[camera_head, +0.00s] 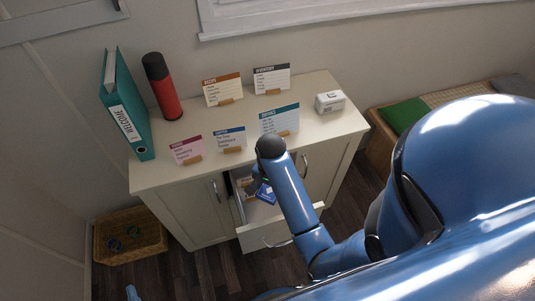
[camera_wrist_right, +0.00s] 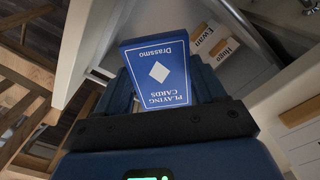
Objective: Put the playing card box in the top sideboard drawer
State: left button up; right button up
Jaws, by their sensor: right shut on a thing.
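The playing card box (camera_wrist_right: 156,72) is blue with a white diamond and stands between the fingers of my right gripper (camera_wrist_right: 160,88) in the wrist view. The gripper is shut on it. In the head view, the blue box (camera_head: 265,193) shows partly beside my right forearm, over the open sideboard drawer (camera_head: 258,238). My right gripper (camera_head: 256,187) is mostly hidden there behind my arm. The drawer is pulled out at the sideboard's (camera_head: 165,177) front, between two doors. I cannot tell whether the box touches the drawer floor.
On the sideboard top stand a teal binder (camera_head: 124,110), a red flask (camera_head: 163,88), several card stands such as the orange-headed one (camera_head: 223,90), and a small white box (camera_head: 330,102). A wicker basket (camera_head: 130,236) sits on the floor at left. Name labels (camera_wrist_right: 224,46) show in the wrist view.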

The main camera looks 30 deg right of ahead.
jog(key=b, duration=0.2)
send_over(269, 211)
jog(key=s, duration=0.2)
jog(key=f, duration=1.5)
jog(key=shift+w+a+f, duration=0.1)
jog(key=shift+w+a, duration=0.15)
jog(key=shift+a, duration=0.1)
jog(key=shift+f, duration=1.9)
jog(key=shift+f, duration=0.15)
jog(key=o, duration=1.1)
jog(key=shift+r, duration=0.7)
notch_tip(269, 211, up, 11)
jog(key=shift+p, duration=0.8)
